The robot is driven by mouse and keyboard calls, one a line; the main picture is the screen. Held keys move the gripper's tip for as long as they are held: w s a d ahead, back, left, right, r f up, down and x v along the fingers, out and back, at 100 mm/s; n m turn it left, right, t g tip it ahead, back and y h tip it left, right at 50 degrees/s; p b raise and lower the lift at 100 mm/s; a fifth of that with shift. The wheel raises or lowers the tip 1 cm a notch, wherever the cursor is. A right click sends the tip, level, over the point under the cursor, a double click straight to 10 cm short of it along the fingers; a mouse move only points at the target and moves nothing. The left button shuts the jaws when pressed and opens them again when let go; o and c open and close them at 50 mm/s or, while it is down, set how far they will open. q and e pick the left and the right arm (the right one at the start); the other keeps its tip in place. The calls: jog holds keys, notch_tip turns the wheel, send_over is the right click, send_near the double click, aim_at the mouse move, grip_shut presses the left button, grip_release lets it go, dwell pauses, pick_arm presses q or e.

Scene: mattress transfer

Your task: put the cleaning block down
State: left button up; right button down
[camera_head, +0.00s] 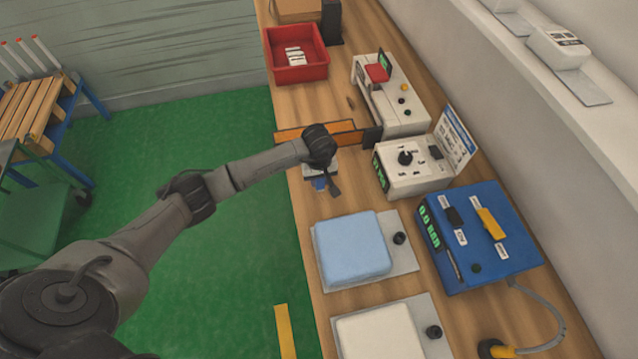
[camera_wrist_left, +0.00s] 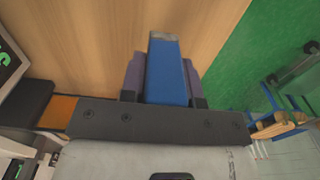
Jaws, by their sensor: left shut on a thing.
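My left gripper (camera_head: 318,178) is over the wooden bench near its left edge. It is shut on the blue cleaning block (camera_head: 319,185), which shows as a small blue patch under the gripper in the head view. In the left wrist view the blue block (camera_wrist_left: 168,72) with a grey end sits between the two fingers of the left gripper (camera_wrist_left: 166,80). Bare wood lies beyond the block there. I cannot tell whether the block touches the bench. My right gripper is not in view.
A light blue pad (camera_head: 352,248) on a grey plate lies nearer. An orange strip (camera_head: 345,135) is just beyond my gripper. A white device with a dial (camera_head: 411,168) and a blue device (camera_head: 480,235) stand right. A red bin (camera_head: 280,73) is farther back.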

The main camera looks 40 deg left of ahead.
aim_at(319, 185)
pick_arm(q)
notch_tip(319, 185, down, 4)
jog(key=shift+d+r, duration=0.1)
jog(key=shift+r, duration=0.15)
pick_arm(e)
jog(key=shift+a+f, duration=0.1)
pick_arm(q)
jog(key=shift+f, duration=0.15)
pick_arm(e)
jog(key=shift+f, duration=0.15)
pick_arm(q)
jog(key=o, duration=0.8)
jog(key=shift+o, duration=0.2)
